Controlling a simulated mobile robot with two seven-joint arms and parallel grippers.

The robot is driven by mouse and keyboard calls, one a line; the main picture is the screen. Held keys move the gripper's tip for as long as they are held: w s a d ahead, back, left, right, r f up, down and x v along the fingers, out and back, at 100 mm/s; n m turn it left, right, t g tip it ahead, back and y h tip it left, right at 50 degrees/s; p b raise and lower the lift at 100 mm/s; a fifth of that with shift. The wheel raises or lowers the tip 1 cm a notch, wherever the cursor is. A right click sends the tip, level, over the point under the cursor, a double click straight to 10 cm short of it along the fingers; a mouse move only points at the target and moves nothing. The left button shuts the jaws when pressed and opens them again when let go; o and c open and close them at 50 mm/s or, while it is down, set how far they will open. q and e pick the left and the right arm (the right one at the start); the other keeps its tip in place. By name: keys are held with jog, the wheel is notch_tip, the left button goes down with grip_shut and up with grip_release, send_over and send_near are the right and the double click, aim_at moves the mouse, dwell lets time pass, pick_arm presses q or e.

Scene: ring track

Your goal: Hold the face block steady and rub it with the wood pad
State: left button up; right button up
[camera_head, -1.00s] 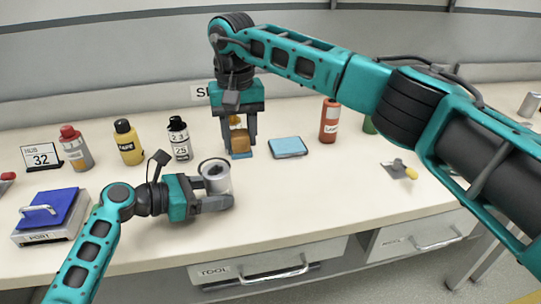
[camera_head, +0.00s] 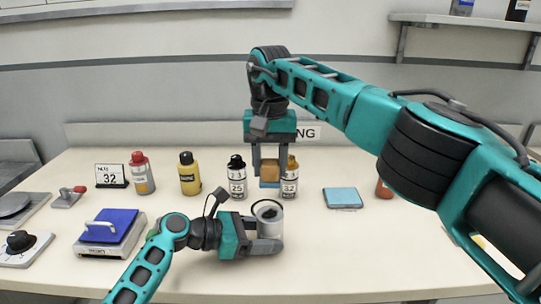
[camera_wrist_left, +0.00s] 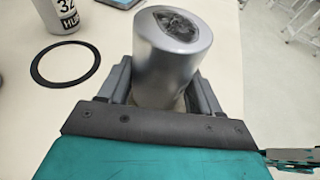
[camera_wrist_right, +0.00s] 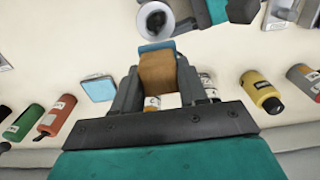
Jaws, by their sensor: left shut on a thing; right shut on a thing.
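The face block, a grey metal cylinder with a dark patterned top face (camera_head: 268,211), stands upright in my left gripper (camera_head: 266,238), which is shut on it low down. It fills the middle of the left wrist view (camera_wrist_left: 172,62). The wood pad, a brown block with a blue underside (camera_head: 270,173), is held by my right gripper (camera_head: 269,163), fingers pointing down. It also shows in the right wrist view (camera_wrist_right: 158,72). The pad is behind the face block in the head view and apart from it.
Several bottles stand along the back, including one numbered 25 (camera_head: 237,178) and an orange-capped one (camera_head: 289,178) on either side of the pad. A light-blue square (camera_head: 342,198) lies to the right. A blue-topped box (camera_head: 110,232) is at left. A black ring (camera_wrist_left: 66,63) lies flat.

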aim_at(270, 188)
jog(key=f, duration=0.6)
jog(key=shift+s, duration=0.2)
jog(key=shift+s+d, duration=0.1)
jog(key=shift+s, duration=2.75)
jog(key=shift+c, duration=0.4)
jog(key=shift+w+r, duration=0.1)
jog(key=shift+w, duration=2.85)
jog(key=shift+w+r, duration=0.1)
jog(key=shift+r, duration=4)
pick_arm(q)
jog(key=o, duration=0.9)
